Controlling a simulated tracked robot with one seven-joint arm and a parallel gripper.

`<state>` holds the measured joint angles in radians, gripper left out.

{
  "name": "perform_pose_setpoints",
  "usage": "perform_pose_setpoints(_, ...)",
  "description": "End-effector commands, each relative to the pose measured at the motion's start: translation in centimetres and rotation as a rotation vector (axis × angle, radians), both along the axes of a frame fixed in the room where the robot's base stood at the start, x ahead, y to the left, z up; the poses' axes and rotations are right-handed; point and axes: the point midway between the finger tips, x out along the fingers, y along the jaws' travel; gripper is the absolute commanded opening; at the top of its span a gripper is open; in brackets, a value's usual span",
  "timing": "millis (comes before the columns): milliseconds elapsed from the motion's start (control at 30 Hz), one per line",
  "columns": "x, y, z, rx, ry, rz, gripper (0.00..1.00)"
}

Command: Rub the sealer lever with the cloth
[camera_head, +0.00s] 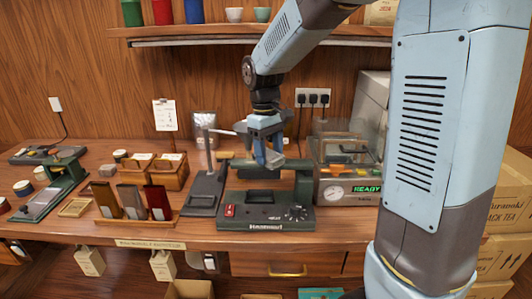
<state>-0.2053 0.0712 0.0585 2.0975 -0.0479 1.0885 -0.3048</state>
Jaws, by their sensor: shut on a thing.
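A dark green sealer (265,218) with a red switch and a dial stands on the bench at the middle. Its green lever (240,163) runs level above the body. My gripper (266,150) points down over the lever and is shut on a light blue cloth (274,158). The cloth hangs at the lever's middle and hides part of it. I cannot tell whether the cloth touches the lever.
A clear-lidded machine (347,180) reading READY stands close on the right. Packets (132,201) and wooden boxes (168,172) are further left. A shelf (230,33) runs behind my arm.

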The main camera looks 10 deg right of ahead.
Motion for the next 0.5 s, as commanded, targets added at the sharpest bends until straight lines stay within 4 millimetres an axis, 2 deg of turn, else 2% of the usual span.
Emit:
perform_pose_setpoints(300, 2.3, -0.5, 0.1, 0.000, 0.000, 0.000, 0.33)
perform_pose_setpoints(500, 2.8, -0.5, 0.1, 0.000, 0.001, 0.001, 0.33)
